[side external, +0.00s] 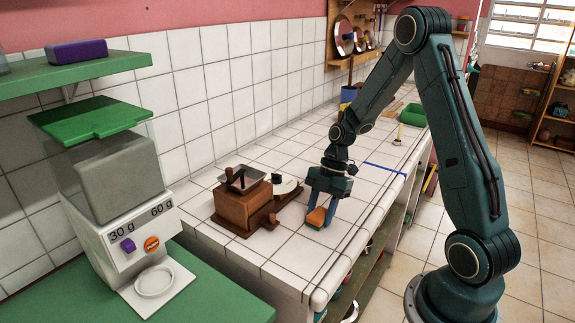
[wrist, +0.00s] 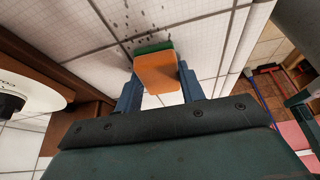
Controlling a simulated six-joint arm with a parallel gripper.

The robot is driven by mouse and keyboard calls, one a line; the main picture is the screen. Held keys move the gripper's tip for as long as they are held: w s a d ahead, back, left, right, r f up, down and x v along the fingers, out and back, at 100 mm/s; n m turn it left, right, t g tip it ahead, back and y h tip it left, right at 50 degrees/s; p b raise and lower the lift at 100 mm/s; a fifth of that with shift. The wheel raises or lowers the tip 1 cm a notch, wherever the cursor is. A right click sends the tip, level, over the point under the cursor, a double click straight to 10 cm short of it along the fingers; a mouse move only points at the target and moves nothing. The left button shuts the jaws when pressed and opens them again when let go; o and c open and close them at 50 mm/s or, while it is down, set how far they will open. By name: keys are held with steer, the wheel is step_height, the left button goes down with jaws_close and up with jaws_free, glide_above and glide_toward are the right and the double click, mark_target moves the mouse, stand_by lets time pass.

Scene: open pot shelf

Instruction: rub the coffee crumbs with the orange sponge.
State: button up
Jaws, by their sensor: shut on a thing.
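The orange sponge (side external: 317,216) is between the blue fingers of my gripper (side external: 322,207), at the white tiled counter top. In the wrist view the sponge (wrist: 156,71) shows its orange face and a green layer along its far edge, with my gripper (wrist: 157,90) shut on its two sides. The coffee crumbs (wrist: 130,18) are small dark specks on the white tiles just beyond the sponge. I cannot tell whether the sponge touches the tiles. The crumbs cannot be made out in the side view.
A wooden coffee grinder (side external: 243,202) stands left of my gripper, with a round white-topped item (side external: 284,186) beside it. A dispenser (side external: 110,190) stands on the green surface at the left. The counter's front edge is close on the right. Blue tape (side external: 384,169) lies farther back.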

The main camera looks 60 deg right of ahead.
mark_target(311, 218)
steer(key=shift+d, duration=3.95)
steer(key=shift+a, duration=2.7)
steer(key=shift+a+r, duration=0.1)
steer(key=shift+a, duration=2.55)
steer(key=shift+w, duration=0.25)
steer(key=shift+w+d, duration=0.15)
steer(key=shift+w, duration=0.05)
steer(key=shift+d, duration=5.15)
steer(key=shift+a, duration=5.45)
steer(key=shift+d+r, duration=0.15)
steer(key=shift+r, duration=3.85)
